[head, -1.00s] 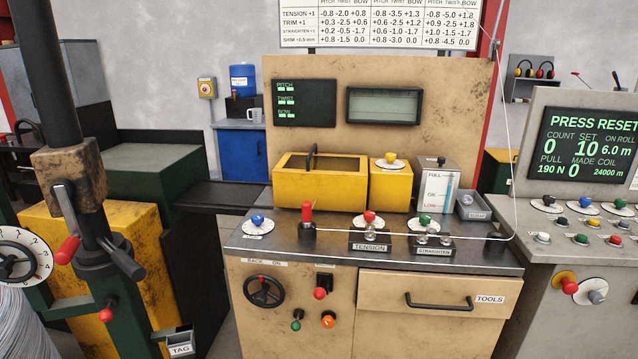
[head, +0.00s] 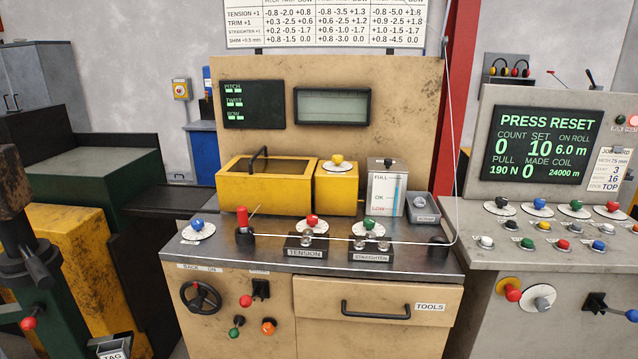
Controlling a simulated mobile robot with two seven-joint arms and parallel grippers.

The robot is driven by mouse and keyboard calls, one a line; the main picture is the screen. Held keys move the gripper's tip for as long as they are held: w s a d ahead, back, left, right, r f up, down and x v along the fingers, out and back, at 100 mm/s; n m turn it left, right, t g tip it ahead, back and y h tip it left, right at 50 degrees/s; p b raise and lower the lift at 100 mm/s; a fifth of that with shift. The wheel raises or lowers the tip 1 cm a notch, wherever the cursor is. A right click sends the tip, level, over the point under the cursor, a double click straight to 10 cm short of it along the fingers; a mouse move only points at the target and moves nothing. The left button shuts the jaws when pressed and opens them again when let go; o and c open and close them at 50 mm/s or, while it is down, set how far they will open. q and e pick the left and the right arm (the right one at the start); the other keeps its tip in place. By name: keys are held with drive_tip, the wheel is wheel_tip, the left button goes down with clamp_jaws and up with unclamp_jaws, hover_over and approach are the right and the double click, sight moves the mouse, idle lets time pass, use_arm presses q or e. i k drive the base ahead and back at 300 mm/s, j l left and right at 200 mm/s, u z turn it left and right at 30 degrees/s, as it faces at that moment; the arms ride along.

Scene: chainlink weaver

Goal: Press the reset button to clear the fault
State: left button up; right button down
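The grey control console (head: 478,190) stands at the right. Its screen (head: 543,145) reads "PRESS RESET", with count 0 and set 10. Below it is a row of larger knobs on white dials, and in front a row of small push buttons: white (head: 486,242), green (head: 527,244), red (head: 562,245), blue (head: 598,246) and others. Their labels are too small to read, so I cannot tell which is the reset button. A small red lamp or button (head: 633,120) shows at the console's upper right edge. Neither of my grippers is in view.
The beige machine (head: 250,330) with a steel top, yellow boxes, levers and a drawer stands left of the console. A wire (head: 456,200) runs down to its right end. Knobs (head: 513,294) stick out of the console's front. A green and yellow machine is at the left.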

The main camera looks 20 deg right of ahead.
sight(596, 245)
drive_tip(key=l+z, duration=0.1)
drive_tip(key=l, duration=1.65)
drive_tip(key=i+l+z, duration=0.15)
drive_tip(key=l, duration=1.6)
drive_tip(key=z, duration=0.05)
